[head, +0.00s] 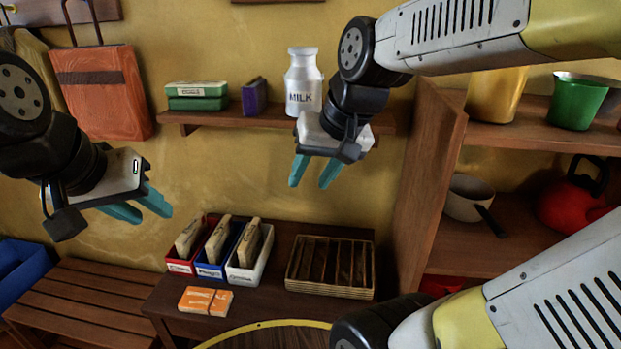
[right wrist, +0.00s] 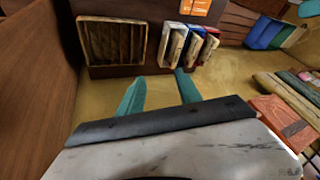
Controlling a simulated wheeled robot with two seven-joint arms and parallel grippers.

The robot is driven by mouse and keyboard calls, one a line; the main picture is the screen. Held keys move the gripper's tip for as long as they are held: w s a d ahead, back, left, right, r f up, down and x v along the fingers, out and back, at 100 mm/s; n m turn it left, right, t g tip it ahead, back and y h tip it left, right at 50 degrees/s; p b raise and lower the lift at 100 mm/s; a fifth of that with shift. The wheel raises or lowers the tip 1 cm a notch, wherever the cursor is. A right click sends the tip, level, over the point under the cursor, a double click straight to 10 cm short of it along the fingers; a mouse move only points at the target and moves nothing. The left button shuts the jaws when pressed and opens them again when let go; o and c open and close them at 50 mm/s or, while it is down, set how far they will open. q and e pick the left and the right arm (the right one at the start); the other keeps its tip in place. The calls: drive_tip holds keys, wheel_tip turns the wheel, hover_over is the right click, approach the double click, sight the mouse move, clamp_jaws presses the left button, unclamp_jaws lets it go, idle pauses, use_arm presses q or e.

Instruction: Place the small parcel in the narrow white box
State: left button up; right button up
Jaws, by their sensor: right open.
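The small parcel, orange with a light band, (head: 206,301) lies flat on the low dark table, in front of the red and blue boxes. It shows at the top edge of the right wrist view (right wrist: 196,7). The narrow white box (head: 243,275) is the rightmost of three boxes and holds an upright beige item; it also shows in the right wrist view (right wrist: 164,46). My right gripper (head: 314,178) is open and empty, above and to the right of the boxes. My left gripper (head: 142,210) looks open and empty, up and left of them.
A red box (head: 180,267) and a blue box (head: 208,271) stand beside the white one, each holding an upright item. A slatted wooden tray (head: 331,291) sits to their right. Above is a wall shelf with a milk can (head: 303,80). A slatted bench (head: 85,300) is at left.

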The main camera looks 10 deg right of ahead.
drive_tip(key=shift+n+t, duration=0.4)
drive_tip(key=shift+t, duration=0.2)
drive_tip(key=s, duration=0.2)
drive_tip(key=s+d, duration=0.1)
drive_tip(key=s, duration=0.1)
drive_tip(key=shift+d, duration=0.15)
